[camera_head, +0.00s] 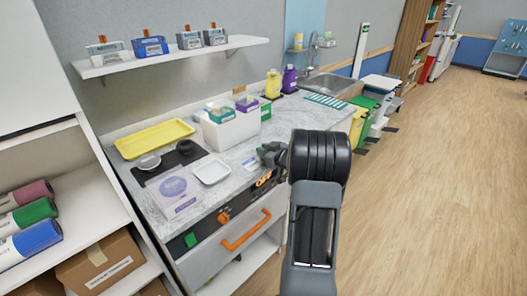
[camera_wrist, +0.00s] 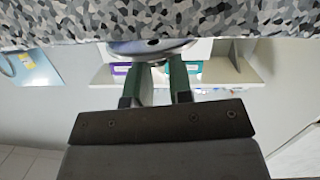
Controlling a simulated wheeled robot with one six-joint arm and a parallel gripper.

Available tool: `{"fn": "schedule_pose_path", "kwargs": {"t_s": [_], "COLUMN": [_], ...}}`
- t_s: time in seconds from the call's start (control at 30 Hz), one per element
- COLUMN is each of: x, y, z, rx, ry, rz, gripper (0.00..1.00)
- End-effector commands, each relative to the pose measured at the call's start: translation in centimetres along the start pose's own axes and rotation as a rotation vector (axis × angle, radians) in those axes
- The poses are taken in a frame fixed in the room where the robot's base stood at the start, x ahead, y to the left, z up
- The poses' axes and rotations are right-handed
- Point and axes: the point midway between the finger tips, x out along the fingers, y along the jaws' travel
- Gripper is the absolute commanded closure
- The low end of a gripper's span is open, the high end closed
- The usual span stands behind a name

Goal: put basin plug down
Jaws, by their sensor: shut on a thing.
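My gripper (camera_head: 268,155) is low over the front part of the grey marbled counter (camera_head: 232,185), right of a small white square dish (camera_head: 211,172). In the wrist view its two green fingers (camera_wrist: 163,72) are close together at a round, pale metallic disc with a dark spot, which I take to be the basin plug (camera_wrist: 150,46). The disc is right by the speckled surface (camera_wrist: 60,22); I cannot tell whether it touches it. The fingers partly cover the disc. In the head view the plug is hidden or too small to make out.
A white bin (camera_head: 226,135) with boxes stands behind my gripper. A yellow tray (camera_head: 155,138), dark mat (camera_head: 168,160) and a clear box with a purple label (camera_head: 176,190) are at left. The sink (camera_head: 328,84) is at the far end. Orange drawer handle (camera_head: 246,231) below.

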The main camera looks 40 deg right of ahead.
Motion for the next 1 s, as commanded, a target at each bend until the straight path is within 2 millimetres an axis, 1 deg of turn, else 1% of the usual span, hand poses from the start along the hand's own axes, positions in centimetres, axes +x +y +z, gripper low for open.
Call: {"fn": "schedule_pose_path", "kwargs": {"t_s": [0.13,0.37,0.4,0.63,0.87,1.0], "x": [0.0,0.1,0.1,0.1,0.1,-0.1], "y": [0.0,-0.1,-0.1,-0.1,-0.1,0.1], "z": [0.0,0.8,0.7,0.6,0.5,-0.5], "rx": [0.000,0.001,0.000,0.000,0.000,-0.001], "ry": [0.000,0.000,0.000,0.000,0.000,0.001], "rz": [0.000,-0.001,-0.001,0.000,0.000,0.000], "gripper": [1.00,1.00,0.77,0.55,0.54,0.54]}}
